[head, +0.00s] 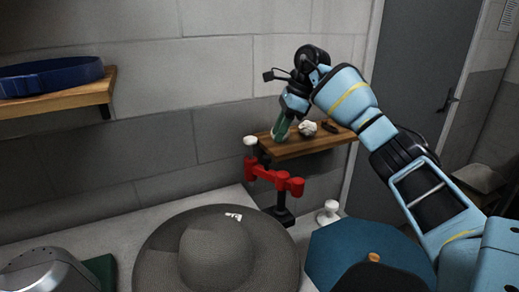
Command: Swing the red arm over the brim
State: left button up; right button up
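The grey wide-brimmed hat (218,262) sits on the pale worktop at the bottom centre, with its brim all around the crown. The red arm (272,178) is a jointed bar on a dark post behind the hat. Its white knob (250,141) stands up at the left end. The bar appears behind the brim, not across the hat's crown. My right gripper (284,120) points down in front of the wooden shelf, above and to the right of the white knob, apart from it. Its fingers are too small to read. My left gripper is not in view.
A wooden shelf (310,146) behind the red arm bears small items. A teal cap (335,245) and a white peg (328,212) are right of the hat. A rounded grey metal object (45,272) is at lower left. A blue band (50,76) lies on a left shelf.

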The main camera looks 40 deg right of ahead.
aim_at(267, 156)
jog(key=x, duration=0.7)
jog(key=shift+a+f, duration=0.2)
jog(key=shift+f, duration=0.1)
